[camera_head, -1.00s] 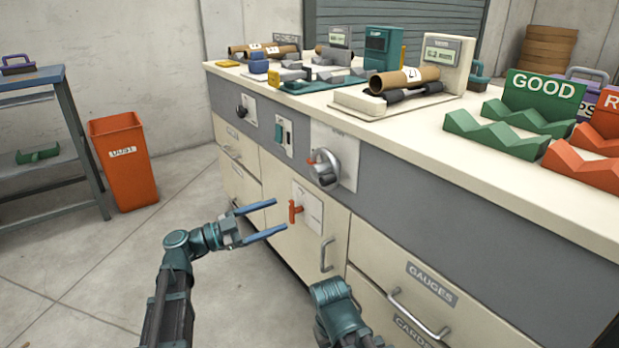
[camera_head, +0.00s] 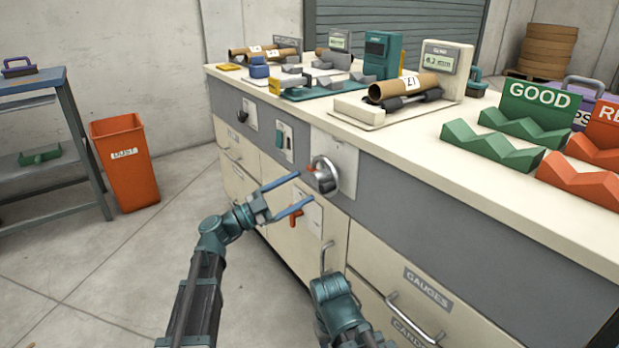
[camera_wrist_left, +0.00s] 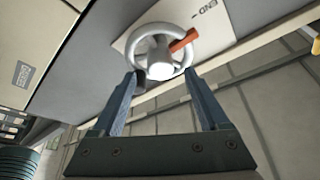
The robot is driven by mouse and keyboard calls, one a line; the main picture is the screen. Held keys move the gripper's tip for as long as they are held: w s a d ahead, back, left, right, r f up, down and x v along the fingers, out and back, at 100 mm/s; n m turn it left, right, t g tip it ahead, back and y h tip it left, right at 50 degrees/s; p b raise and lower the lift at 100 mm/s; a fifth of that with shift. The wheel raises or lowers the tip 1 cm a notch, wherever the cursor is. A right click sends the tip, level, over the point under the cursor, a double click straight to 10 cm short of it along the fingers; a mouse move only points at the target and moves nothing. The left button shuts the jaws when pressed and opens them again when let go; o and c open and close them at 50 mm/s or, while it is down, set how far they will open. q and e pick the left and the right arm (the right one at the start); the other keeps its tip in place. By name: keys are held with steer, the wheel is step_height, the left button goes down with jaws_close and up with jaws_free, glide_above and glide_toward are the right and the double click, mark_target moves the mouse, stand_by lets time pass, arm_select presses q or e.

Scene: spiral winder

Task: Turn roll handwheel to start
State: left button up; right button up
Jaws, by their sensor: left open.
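The roll handwheel (camera_head: 323,176) is a grey metal wheel on a pale plate (camera_head: 346,160) on the bench's grey front panel. In the left wrist view the handwheel (camera_wrist_left: 158,50) has a round hub and an orange-red pointer (camera_wrist_left: 184,40); the plate beside it reads "END". My left gripper (camera_head: 299,190) is open and empty, its blue fingers just left of and slightly below the wheel. In the wrist view the wheel is ahead of and between the fingertips, and contact cannot be told. My right arm (camera_head: 340,308) shows at the bottom; its gripper is not clearly visible.
An orange-red valve handle (camera_head: 295,215) sits just below my left fingers. Drawer handles (camera_head: 327,255) stick out of the bench front.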

mark_target(313, 182)
arm_select(q)
steer(key=shift+p+x, duration=0.4)
steer(key=shift+x, duration=1.5)
jaws_close()
steer(key=shift+n, duration=0.3)
